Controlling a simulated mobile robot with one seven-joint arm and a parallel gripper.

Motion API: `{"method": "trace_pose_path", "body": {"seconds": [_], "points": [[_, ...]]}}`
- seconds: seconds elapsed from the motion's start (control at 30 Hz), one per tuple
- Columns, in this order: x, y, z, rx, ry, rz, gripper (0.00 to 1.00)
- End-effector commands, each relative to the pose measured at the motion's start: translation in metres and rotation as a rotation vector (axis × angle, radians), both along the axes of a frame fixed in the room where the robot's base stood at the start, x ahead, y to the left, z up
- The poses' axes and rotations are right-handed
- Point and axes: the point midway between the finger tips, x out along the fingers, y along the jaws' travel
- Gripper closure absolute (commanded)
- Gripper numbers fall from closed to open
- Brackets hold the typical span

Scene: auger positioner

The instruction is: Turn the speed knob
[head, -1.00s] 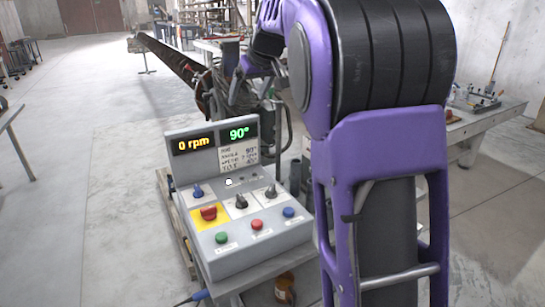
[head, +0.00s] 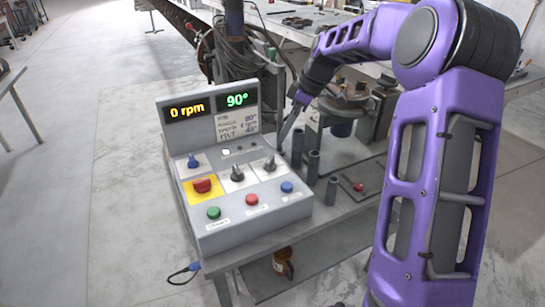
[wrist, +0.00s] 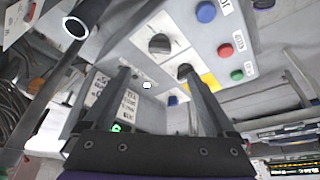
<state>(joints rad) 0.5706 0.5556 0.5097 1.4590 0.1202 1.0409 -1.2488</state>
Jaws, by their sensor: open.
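The grey control box (head: 250,215) has two black knobs: the left one (head: 237,173) and the right one (head: 269,164). A blue knob (head: 193,161) sits further left. Labels are too small to show which is the speed knob. My gripper (head: 286,128) is beside the display's right edge, above and behind the right black knob. In the wrist view my gripper (wrist: 154,72) is open and empty. The right black knob (wrist: 160,43) shows beyond the gap; the left black knob (wrist: 185,70) appears by the right fingertip. Contact is not visible.
The displays read 0 rpm (head: 187,111) and 90° (head: 237,100). A red stop button (head: 202,186) and green, red and blue buttons line the front. Dark upright cylinders (head: 313,166) stand right of the box. Open floor lies left.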

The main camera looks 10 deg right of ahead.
Motion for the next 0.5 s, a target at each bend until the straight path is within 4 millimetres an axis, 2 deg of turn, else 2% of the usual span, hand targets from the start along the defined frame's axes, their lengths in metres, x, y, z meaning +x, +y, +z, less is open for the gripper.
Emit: {"method": "trace_pose_path", "body": {"seconds": [0.03,0.3,0.5], "points": [[0.001,0.005,-0.014,0.002,0.004,0.002,0.09],[0.013,0.025,-0.068,0.002,0.003,0.002,0.09],[0.02,0.036,-0.098,0.001,0.002,0.0,0.09]]}}
